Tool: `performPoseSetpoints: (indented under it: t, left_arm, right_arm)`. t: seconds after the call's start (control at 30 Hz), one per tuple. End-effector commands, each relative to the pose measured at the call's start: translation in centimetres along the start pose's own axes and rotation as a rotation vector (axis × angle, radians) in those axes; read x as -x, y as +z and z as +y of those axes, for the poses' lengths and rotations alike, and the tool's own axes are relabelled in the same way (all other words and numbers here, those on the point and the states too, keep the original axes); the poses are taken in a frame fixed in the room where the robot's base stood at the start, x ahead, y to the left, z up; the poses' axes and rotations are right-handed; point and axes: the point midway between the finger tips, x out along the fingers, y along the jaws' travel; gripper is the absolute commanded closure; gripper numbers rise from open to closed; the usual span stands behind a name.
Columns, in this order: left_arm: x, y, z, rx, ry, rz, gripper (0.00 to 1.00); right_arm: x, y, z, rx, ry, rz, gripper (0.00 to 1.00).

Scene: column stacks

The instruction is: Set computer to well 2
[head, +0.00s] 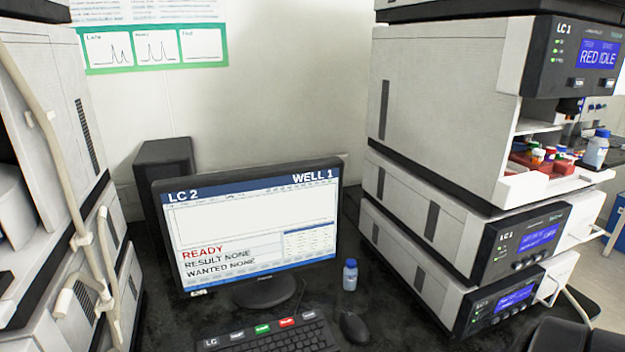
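The computer monitor (250,232) stands on the dark bench between two instrument stacks. Its screen reads LC 2 at the top left and WELL 1 at the top right. Below are READY in red, RESULT NONE and WANTED NONE. The black keyboard (285,340) lies in front of it, cut off by the lower edge. Some key labels are too small to read.
A black mouse (354,327) and a blue-capped bottle (350,275) stand right of the keyboard. The right stack (440,110) has a display reading RED IDLE and an open bay with coloured vials. Pale tubing (45,130) runs down the left stack.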

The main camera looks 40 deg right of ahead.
Motion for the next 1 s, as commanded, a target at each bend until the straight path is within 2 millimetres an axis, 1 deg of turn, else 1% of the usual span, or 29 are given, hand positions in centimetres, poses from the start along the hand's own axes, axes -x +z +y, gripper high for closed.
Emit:
performPoseSetpoints:
  t: [0.33,0.77,0.8,1.0]
  left_arm:
    - [0.0,-0.01,-0.02,0.0,0.0,0.0,1.0]
    - [0.0,-0.02,-0.03,0.0,0.0,0.001,1.0]
    - [0.0,-0.02,-0.03,0.0,0.0,0.001,1.0]
    - [0.0,-0.03,-0.04,0.0,0.0,0.001,1.0]
  right_arm:
    - [0.0,0.0,0.0,0.0,0.0,0.0,0.5]
    - [0.0,0.0,0.0,0.0,0.0,0.0,0.98]
    - [0.0,0.0,0.0,0.0,0.0,0.0,1.0]
    - [0.0,0.0,0.0,0.0,0.0,0.0,1.0]
